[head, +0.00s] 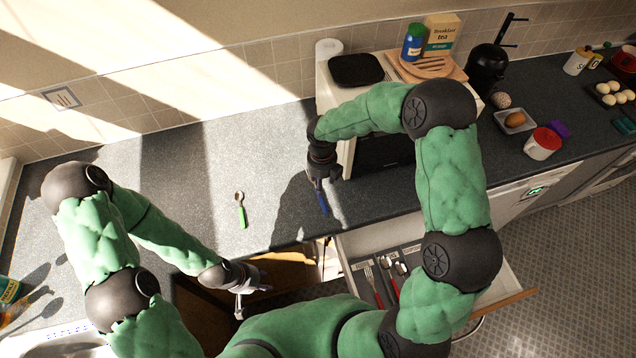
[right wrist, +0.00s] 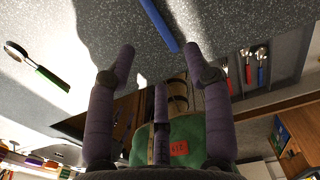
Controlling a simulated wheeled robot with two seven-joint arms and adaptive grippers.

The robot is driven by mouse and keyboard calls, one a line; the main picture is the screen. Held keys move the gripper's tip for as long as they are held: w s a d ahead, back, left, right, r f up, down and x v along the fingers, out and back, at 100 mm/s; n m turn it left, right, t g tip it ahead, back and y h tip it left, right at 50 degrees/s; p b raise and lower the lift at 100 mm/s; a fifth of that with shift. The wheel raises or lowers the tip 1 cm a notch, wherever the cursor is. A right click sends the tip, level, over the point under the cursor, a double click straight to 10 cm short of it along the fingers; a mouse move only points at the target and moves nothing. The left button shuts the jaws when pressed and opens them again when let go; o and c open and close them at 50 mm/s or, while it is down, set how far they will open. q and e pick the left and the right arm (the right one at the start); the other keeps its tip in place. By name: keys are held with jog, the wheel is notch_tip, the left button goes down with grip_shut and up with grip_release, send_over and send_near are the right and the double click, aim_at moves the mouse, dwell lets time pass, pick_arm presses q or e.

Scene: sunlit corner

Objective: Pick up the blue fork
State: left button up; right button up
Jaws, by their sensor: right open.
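The blue fork lies on the dark speckled counter near its front edge; its blue handle (head: 323,201) shows just below my right gripper (head: 319,180) in the head view. In the right wrist view the blue handle (right wrist: 159,24) runs slanting beyond and between the spread fingertips of my right gripper (right wrist: 160,62). That gripper is open and points down, with nothing between its fingers. I cannot make out the tines. My left gripper (head: 254,291) hangs in front of the counter edge, its fingers apart and empty.
A green-handled spoon (head: 240,209) lies on the counter to the left. An open drawer (head: 440,262) below holds red-handled cutlery (head: 374,287).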

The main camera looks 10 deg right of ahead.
send_over(320, 200)
jog(key=f, duration=0.5)
jog(key=shift+d+f, duration=0.15)
jog(key=shift+d, duration=0.05)
jog(key=shift+s+a+f, duration=0.1)
jog(key=shift+s+f, duration=0.05)
jog(key=shift+f, duration=0.4)
jog(key=f, duration=0.4)
jog(key=shift+w+b, duration=0.2)
jog(key=shift+b, duration=0.1)
jog(key=shift+r, duration=0.1)
grip_shut()
